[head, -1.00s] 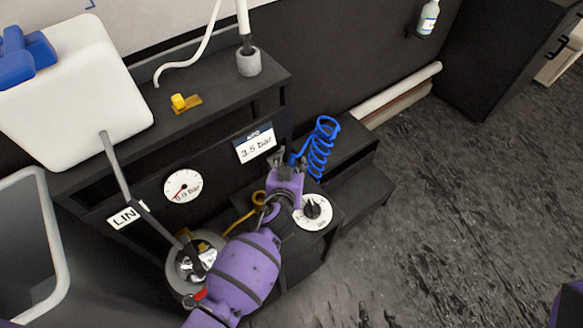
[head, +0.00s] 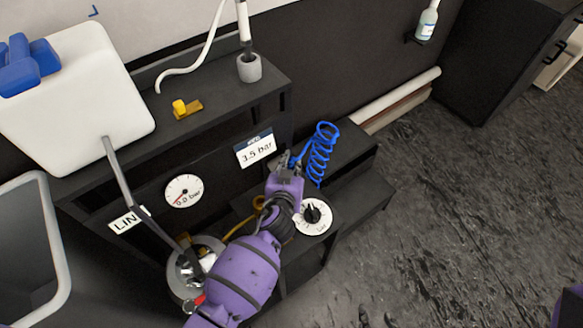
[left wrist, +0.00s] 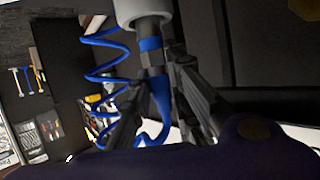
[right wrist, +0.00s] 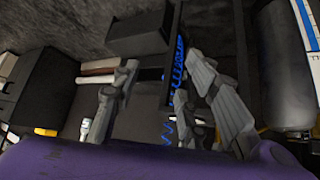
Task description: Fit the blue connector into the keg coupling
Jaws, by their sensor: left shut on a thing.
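My left gripper (head: 284,162) reaches in over the lower shelf beside the dial. In the left wrist view, its fingers (left wrist: 158,90) close around the blue connector (left wrist: 151,46), a dark body with a blue band. The connector's upper end meets a light grey cylinder (left wrist: 143,10); I cannot tell whether it is seated in it. A blue coiled hose (head: 320,152) hangs beside the gripper. The keg (head: 185,285) stands at lower left, its coupling (head: 200,262) partly hidden by my left arm. My right gripper (right wrist: 160,95) has its fingers spread, with nothing between them.
A pressure gauge (head: 183,191) reads 0.0 bar near a 3.5 bar sign (head: 256,149). The round dial (head: 313,216) sits right of my left arm. The floor (head: 450,210) at right is clear.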

